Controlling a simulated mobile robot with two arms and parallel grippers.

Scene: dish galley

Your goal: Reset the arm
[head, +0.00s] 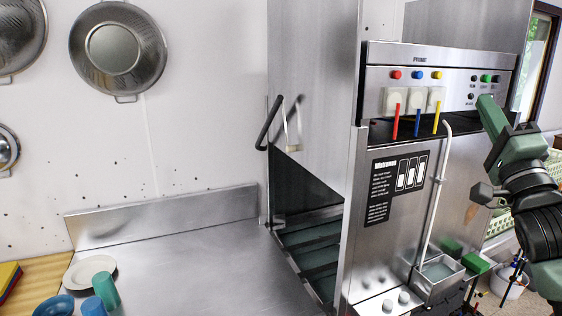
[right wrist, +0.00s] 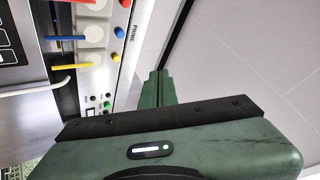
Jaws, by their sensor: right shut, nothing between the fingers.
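My right gripper (head: 487,104) is at the right of the head view, in front of the machine's control panel, with its green fingers pointing up and to the left. The fingers are together and hold nothing. In the right wrist view the shut fingers (right wrist: 157,86) point up the picture, beside the panel with its colored buttons. The head view does not make clear whether the fingertips touch the panel. My left gripper is in neither view.
A steel dish machine (head: 390,240) with a control panel (head: 455,78) stands beside my right arm. A steel counter (head: 190,265) extends left, mostly bare. A white plate (head: 90,270), teal cup (head: 106,290) and blue bowl (head: 52,305) are at its left. Colanders (head: 118,50) hang on the wall.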

